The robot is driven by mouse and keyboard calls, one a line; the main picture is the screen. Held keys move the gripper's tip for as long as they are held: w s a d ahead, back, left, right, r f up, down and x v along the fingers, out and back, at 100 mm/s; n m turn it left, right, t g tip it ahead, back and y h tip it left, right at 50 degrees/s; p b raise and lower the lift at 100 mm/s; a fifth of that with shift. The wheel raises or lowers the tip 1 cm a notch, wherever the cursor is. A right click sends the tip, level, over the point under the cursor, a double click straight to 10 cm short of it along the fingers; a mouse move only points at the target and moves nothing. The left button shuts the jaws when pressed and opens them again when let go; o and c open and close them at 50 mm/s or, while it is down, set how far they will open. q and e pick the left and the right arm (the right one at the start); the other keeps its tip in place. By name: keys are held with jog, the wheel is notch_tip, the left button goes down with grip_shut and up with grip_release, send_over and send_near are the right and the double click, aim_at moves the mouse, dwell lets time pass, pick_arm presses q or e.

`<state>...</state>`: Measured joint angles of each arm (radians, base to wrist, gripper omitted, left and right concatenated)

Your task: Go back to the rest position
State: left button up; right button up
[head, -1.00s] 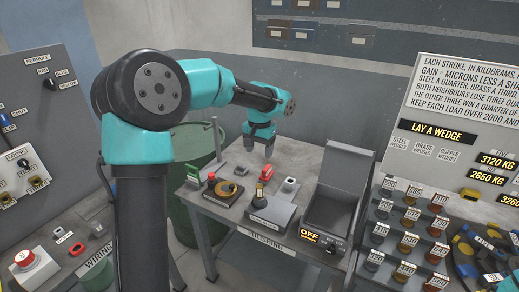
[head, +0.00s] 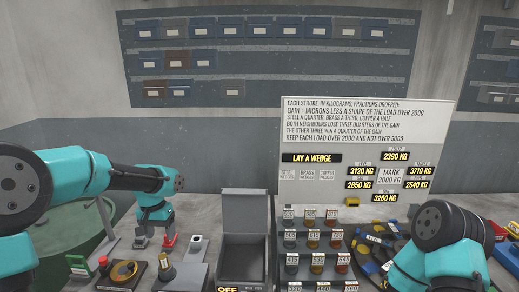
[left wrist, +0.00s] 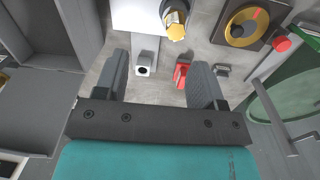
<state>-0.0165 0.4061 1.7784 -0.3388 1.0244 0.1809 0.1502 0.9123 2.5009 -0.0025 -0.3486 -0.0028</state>
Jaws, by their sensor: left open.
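My left gripper (head: 143,232) hangs above the back of the polishing bench in the head view, pointing down. In the left wrist view its two fingers (left wrist: 160,72) are spread apart with nothing between them in contact. Below and between them I see a red piece (left wrist: 182,74) and a small grey block with a round hole (left wrist: 143,70).
A disc with a yellow ring (head: 124,270) and an open dark box (head: 243,238) with an OFF display stand on the bench. Right of them are rows of labelled wedges (head: 313,240) and a board (head: 365,150) with load readings. A green bin (head: 70,240) stands left.

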pick_arm(q)
jog(key=s+d+f+h, duration=0.1)
jog(key=s+d+f, duration=0.2)
jog(key=s+f, duration=0.4)
jog(key=s+d+f+n+h, duration=0.1)
jog(key=s+d+f, duration=0.3)
jog(key=f, duration=1.2)
jog(key=s+d+f+n+t+h, duration=0.1)
jog(key=s+d+f, duration=0.3)
jog(key=s+f, duration=0.7)
jog(key=shift+x, duration=0.85)
jog(key=shift+s, duration=0.15)
